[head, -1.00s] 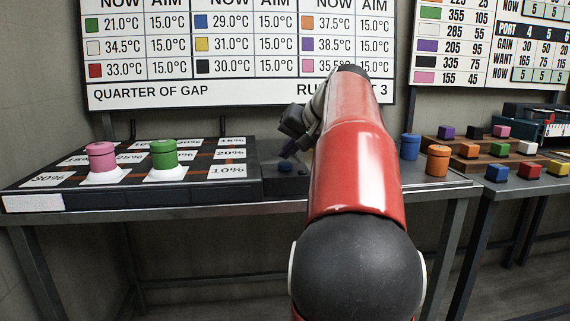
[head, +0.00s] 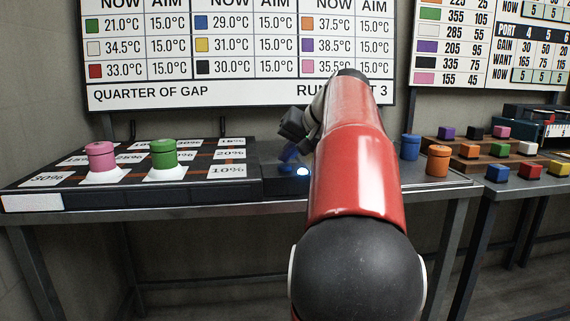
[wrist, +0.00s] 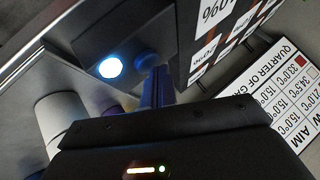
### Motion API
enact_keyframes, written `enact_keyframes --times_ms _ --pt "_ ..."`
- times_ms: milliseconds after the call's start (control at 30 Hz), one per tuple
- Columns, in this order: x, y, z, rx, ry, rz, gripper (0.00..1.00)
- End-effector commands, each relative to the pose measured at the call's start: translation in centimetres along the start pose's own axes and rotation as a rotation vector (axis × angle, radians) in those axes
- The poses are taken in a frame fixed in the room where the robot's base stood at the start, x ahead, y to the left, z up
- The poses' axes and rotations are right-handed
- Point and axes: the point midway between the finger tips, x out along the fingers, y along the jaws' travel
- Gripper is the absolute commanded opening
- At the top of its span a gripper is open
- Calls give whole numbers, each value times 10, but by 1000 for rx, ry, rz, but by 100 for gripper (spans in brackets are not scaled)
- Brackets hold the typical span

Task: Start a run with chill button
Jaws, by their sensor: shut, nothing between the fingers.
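The chill button, a round blue cap (head: 284,169), sits on a dark box at the right end of the board. It also shows in the wrist view (wrist: 147,58). Beside it a round lamp (head: 303,171) glows white-blue; it shines in the wrist view too (wrist: 110,67). My gripper (head: 289,154) is shut and empty, its fingers pointing down at the button. In the wrist view the fingertips (wrist: 157,72) are right by the cap; I cannot tell whether they touch it. My red arm hides part of the bench.
A percent-marked board (head: 200,155) holds a pink canister (head: 101,157) and a green canister (head: 163,154). Blue (head: 409,146) and orange (head: 437,160) canisters stand right of my arm. A temperature chart (head: 240,50) hangs behind. Another bench with coloured blocks (head: 530,171) is at right.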

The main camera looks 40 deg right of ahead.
Motion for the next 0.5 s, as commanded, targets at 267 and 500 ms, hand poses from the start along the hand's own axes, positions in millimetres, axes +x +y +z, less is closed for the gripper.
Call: enact_keyframes --times_ms 267,500 --pt "1 1 1 1 -2 0 0" --pt "-4 -3 -3 0 -2 0 0"
